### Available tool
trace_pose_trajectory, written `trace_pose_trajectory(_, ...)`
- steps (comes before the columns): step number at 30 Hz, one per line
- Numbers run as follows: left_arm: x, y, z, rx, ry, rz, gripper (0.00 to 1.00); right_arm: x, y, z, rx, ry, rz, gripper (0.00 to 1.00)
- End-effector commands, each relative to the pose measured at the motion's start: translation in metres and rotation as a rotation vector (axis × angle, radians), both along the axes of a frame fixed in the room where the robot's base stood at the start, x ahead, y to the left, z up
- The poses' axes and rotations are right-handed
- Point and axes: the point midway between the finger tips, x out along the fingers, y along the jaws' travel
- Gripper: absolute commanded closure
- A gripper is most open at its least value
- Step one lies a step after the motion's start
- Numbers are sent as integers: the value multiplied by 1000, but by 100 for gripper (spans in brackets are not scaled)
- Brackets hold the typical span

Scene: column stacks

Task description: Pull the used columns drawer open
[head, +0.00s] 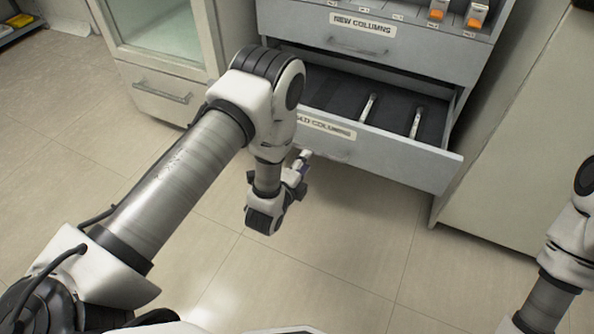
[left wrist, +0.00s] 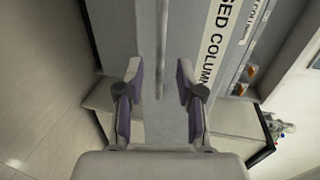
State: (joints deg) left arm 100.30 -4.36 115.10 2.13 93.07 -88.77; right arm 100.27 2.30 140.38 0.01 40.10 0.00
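The used columns drawer (head: 400,152) is the lower drawer of a grey cabinet. It stands pulled out, with its dark inside showing and two slim pale pieces in it. My left arm hides its left part and some of its label. In the left wrist view the drawer front (left wrist: 205,20) shows its label and a thin bar handle (left wrist: 162,45). My left gripper (head: 303,160) is just in front of the drawer front. In the left wrist view its two fingers (left wrist: 159,72) are apart, with the handle lined up between them and not clasped. My right gripper is out of view.
The new columns drawer (head: 375,44) above is shut. Orange-marked items (head: 437,13) stand on top of the cabinet. A glass-fronted cabinet (head: 160,40) is at the left, and a pale cabinet (head: 530,150) at the right. The tiled floor (head: 340,250) in front is clear.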

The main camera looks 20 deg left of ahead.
Motion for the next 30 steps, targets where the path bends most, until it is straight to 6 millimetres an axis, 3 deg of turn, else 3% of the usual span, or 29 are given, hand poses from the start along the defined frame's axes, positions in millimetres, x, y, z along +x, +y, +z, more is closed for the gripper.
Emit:
trace_pose_trajectory(3, -30, 1, 5, 0, 4, 0, 63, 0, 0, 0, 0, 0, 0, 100)
trace_pose_trajectory(8, -52, 2, 10, -1, 2, 1, 63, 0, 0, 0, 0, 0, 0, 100)
trace_pose_trajectory(23, -55, 2, 12, -1, -1, 0, 63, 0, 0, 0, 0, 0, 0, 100)
trace_pose_trajectory(26, -57, 10, 12, -3, 5, 19, 63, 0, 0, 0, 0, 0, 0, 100)
trace_pose_trajectory(28, -72, 21, 0, -18, 88, 46, 63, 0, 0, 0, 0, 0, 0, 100)
trace_pose_trajectory(30, -98, 30, -28, -137, 264, 108, 63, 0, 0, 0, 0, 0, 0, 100)
